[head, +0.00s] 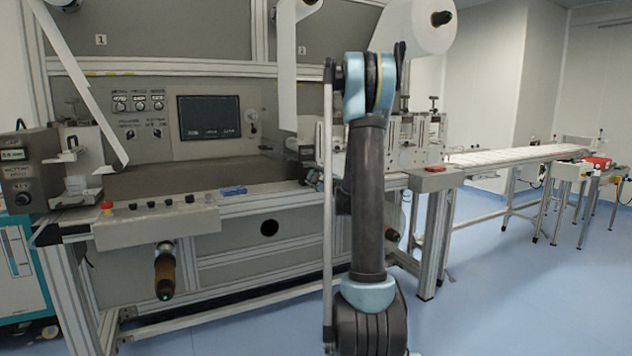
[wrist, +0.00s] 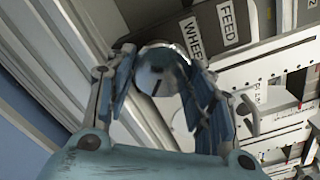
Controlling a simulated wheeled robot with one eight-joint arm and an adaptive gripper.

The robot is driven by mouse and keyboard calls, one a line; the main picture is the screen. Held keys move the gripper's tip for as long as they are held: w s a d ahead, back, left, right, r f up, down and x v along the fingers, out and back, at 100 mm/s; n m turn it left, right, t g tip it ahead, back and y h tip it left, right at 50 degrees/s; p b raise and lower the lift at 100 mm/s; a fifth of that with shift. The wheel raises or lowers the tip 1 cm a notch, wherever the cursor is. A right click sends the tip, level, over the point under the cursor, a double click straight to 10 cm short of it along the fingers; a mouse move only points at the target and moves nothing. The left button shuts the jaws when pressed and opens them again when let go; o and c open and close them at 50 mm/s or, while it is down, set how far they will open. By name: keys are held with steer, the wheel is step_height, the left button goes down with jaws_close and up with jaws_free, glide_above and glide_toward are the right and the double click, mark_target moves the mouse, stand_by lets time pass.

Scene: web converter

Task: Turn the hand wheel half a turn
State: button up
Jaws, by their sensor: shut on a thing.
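The hand wheel (wrist: 160,78) is a round, shiny metal disc with a dark slot-like mark, in the upper middle of the wrist view. My gripper (wrist: 158,68) has one finger on each side of it and is shut on its rim. Labels reading "FEED" and "WHEEL" (wrist: 208,32) are on the panel just right of the wheel. In the head view my arm stands in front of the machine and hides the wheel, and I cannot make out the grip there.
The web converter (head: 215,225) fills the left and middle of the head view, with a control shelf (head: 155,222) and red button (head: 106,207) on its front. White web rolls (head: 420,22) hang above. A conveyor (head: 515,155) runs off right. Blue floor is open at the lower right.

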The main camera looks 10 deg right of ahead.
steer(key=m, duration=1)
steer(key=shift+s+a+f, duration=0.1)
steer(key=shift+a+f, duration=0.05)
steer(key=shift+a, duration=0.15)
steer(key=shift+m, duration=0.4)
steer(key=o, duration=1)
steer(key=shift+o, duration=0.2)
steer(key=v, duration=1.2)
